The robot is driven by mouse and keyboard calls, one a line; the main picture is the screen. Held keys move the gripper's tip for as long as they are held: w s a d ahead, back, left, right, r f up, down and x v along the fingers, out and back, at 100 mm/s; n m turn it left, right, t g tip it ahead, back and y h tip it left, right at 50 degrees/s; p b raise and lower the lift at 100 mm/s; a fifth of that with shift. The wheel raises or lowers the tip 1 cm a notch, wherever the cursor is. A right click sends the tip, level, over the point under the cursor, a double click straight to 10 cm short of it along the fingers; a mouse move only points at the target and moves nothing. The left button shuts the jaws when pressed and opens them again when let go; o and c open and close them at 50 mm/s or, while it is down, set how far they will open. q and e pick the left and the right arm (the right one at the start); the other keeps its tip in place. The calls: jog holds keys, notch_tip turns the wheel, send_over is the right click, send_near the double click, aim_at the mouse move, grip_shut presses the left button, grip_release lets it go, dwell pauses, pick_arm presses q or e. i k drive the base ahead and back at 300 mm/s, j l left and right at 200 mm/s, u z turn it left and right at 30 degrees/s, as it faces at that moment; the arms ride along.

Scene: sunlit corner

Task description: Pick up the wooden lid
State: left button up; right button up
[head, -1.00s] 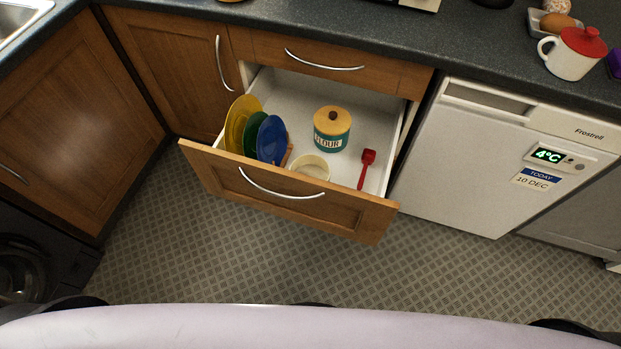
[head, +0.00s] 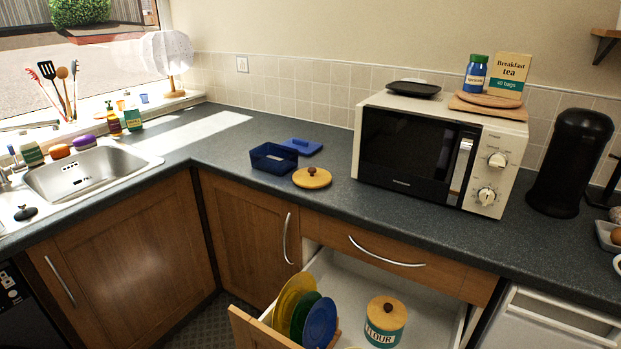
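A round wooden lid (head: 312,179) with a dark brown knob lies flat on the dark countertop, left of the microwave and in front of a blue box. A teal and cream flour canister (head: 383,326) stands in the open drawer, and a similar wooden lid with a dark knob sits on top of it. Neither of my grippers is in the head view, so I cannot see their state.
The microwave (head: 438,147) stands right of the lid. A blue open box (head: 273,158) and its blue lid (head: 302,146) are just behind it. The drawer (head: 424,309) is open below, with colored plates in a rack. Counter is clear left of the blue box.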

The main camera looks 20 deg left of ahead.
aim_at(312, 177)
jog(key=i+j+z, duration=0.1)
jog(key=j+z, duration=0.15)
jog(key=z, duration=0.2)
jog(key=j+z, duration=0.6)
jog(key=z, duration=0.25)
